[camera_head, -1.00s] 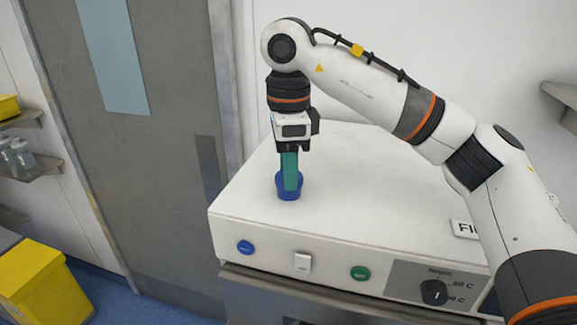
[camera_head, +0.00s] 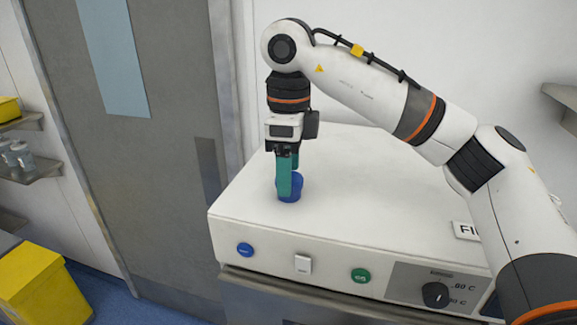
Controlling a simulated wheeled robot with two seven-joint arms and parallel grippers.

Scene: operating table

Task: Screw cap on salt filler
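A blue cap (camera_head: 290,188) sits on the top of the white machine, near its left edge. My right gripper (camera_head: 289,182) points straight down at the cap, with its green fingers on either side of it. One finger is in front of the cap and hides part of it; the other is mostly behind. The fingers appear closed on the cap, with the upper blue rim showing between them. What lies beneath the cap is hidden. My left gripper is not in view.
The white machine (camera_head: 350,190) has a blue button (camera_head: 245,249), a white switch (camera_head: 303,264), a green button (camera_head: 360,275) and a black knob (camera_head: 435,294) on its front. A yellow bin (camera_head: 40,285) stands at lower left.

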